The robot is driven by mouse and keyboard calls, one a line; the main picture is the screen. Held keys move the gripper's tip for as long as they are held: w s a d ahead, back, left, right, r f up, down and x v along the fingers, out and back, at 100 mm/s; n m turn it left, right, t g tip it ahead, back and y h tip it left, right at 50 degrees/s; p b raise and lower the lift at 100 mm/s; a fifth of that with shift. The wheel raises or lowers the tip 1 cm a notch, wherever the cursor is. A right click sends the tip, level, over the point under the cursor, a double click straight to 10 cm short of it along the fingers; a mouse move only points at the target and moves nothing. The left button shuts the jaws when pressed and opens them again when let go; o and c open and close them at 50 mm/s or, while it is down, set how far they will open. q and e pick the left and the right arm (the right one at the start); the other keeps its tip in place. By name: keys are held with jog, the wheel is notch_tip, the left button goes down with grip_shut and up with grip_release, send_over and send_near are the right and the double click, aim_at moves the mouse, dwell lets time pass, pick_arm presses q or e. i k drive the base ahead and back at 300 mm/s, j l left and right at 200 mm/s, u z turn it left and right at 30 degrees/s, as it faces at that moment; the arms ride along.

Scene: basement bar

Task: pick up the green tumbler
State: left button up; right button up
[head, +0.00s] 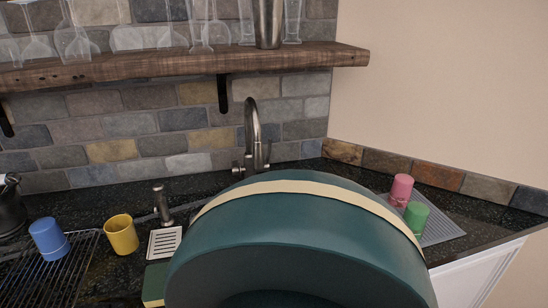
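The green tumbler (417,217) stands on a grey ribbed mat (445,227) at the right end of the dark counter in the head view. Its lower left part is hidden behind a large teal curved thing. A pink tumbler (401,190) stands just behind it, to the left, on the same mat. Neither of my grippers shows in the head view, so I cannot see their state.
The large teal curved thing with a cream band (300,222) fills the front middle. A blue tumbler (49,239) and wire rack (75,277), a yellow tumbler (122,236) and a faucet (252,130) are left of the mat. A glass-laden wooden shelf (170,65) hangs above.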

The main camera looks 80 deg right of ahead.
aim_at(416, 214)
jog(key=z, duration=3.65)
jog(key=i+l, duration=0.2)
jog(key=l, duration=0.15)
jog(key=i+l, duration=0.15)
jog(key=l, duration=0.2)
jog(key=i+l, duration=0.2)
jog(key=l, duration=0.15)
jog(key=i+l, duration=0.15)
jog(key=l, duration=0.25)
jog(key=i+l, duration=0.2)
jog(key=l, duration=0.15)
jog(key=u, duration=0.05)
